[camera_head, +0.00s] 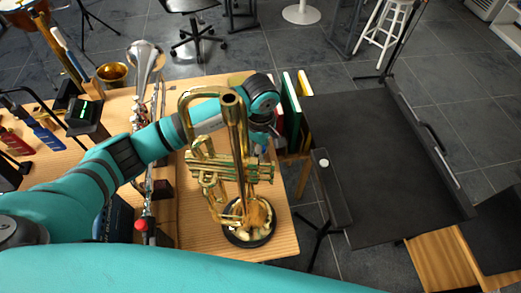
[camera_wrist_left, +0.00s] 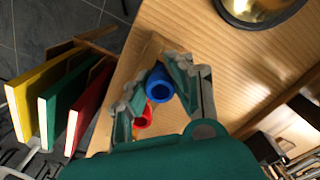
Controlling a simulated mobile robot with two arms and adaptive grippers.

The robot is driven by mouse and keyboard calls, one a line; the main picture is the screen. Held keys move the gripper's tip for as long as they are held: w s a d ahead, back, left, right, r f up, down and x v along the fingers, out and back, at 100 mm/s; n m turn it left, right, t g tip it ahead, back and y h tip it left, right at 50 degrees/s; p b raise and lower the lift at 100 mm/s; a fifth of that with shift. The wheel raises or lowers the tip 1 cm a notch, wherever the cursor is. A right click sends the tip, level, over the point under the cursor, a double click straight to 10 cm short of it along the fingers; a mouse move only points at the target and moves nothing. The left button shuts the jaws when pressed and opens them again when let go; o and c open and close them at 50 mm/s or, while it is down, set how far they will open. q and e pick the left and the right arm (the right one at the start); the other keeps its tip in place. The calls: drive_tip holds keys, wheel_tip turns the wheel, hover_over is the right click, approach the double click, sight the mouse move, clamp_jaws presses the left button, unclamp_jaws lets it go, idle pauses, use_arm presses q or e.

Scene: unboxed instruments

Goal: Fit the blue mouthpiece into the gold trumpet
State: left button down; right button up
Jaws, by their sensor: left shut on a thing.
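The gold trumpet (camera_head: 230,165) stands upright, bell down, on a round dark base near the table's front right in the head view. Its bell also shows at the top of the left wrist view (camera_wrist_left: 258,8). The blue mouthpiece (camera_wrist_left: 159,86) sits between the fingers of my left gripper (camera_wrist_left: 161,77), which is shut on it. In the head view my left wrist is behind the trumpet's upper tubing, and the trumpet and arm hide the mouthpiece. My right gripper is not in view.
A red piece (camera_wrist_left: 145,117) and a yellow piece (camera_wrist_left: 134,133) show beyond the fingers, partly hidden. Upright green (camera_head: 291,105) and yellow (camera_head: 304,83) books stand at the table's right edge.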

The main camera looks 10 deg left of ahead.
use_arm(q)
wheel_tip(320, 180, up, 10)
drive_tip(key=shift+f+b, duration=0.2)
drive_tip(key=shift+b, duration=0.65)
drive_tip(key=shift+r+p, duration=0.7)
drive_tip(key=shift+r, duration=1.4)
